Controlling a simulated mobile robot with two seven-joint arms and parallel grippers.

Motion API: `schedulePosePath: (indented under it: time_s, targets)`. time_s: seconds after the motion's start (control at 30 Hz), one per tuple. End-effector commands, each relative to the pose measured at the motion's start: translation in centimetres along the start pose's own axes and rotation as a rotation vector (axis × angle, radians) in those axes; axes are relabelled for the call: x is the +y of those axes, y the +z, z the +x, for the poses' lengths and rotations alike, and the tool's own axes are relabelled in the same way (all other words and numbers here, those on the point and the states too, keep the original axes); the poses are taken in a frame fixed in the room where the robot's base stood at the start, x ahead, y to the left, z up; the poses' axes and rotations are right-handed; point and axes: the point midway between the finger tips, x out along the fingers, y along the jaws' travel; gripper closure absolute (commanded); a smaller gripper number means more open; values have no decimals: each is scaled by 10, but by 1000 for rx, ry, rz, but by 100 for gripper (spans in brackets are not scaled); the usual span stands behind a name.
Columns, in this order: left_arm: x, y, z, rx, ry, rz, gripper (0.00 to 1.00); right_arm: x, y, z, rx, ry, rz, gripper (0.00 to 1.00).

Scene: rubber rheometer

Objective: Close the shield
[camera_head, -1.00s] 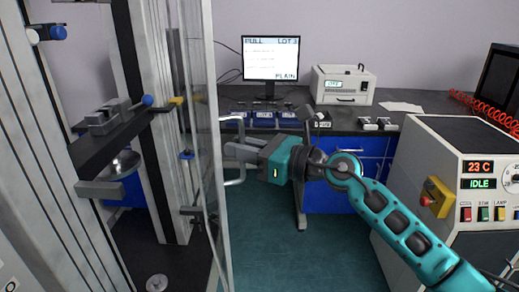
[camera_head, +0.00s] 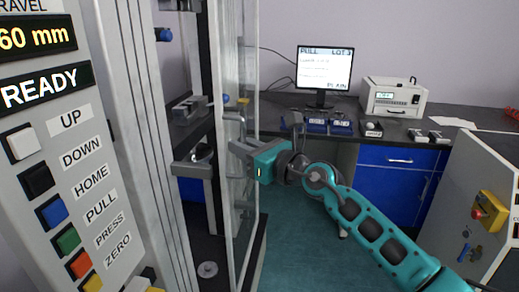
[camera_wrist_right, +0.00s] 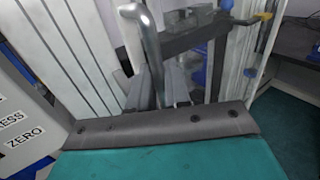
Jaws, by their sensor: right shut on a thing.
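The shield (camera_head: 247,60) is a tall, clear, framed pane at the front right of the testing machine, seen at a steep angle in the head view. It stands swung out from the machine frame. Its bent grey metal handle (camera_head: 235,118) is on its outer face; the handle also crosses the top of the right wrist view (camera_wrist_right: 141,38). My right gripper (camera_head: 236,149) is shut on the handle, and its fingers partly hide the grip. In the right wrist view the gripper's fingers (camera_wrist_right: 160,88) meet the bar. My left gripper is not in view.
The machine's control panel (camera_head: 55,150) with several buttons stands at the left and reads READY. The grips and crossbar (camera_head: 190,108) are behind the shield. A bench (camera_head: 290,102) with a monitor (camera_head: 324,68) and a white instrument (camera_head: 395,97) is behind. The green floor is clear.

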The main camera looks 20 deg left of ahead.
Motion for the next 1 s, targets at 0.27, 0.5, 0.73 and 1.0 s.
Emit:
schedulePosePath:
  time_s: [0.27,0.5,0.73,1.0]
  targets:
    - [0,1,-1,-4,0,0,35,5,0,14,1,10,-3,100]
    - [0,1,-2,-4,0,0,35,8,1,16,-1,14,-3,100]
    - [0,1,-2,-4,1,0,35,9,2,16,-2,16,-3,79]
    - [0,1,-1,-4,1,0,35,9,1,16,-2,16,-2,71]
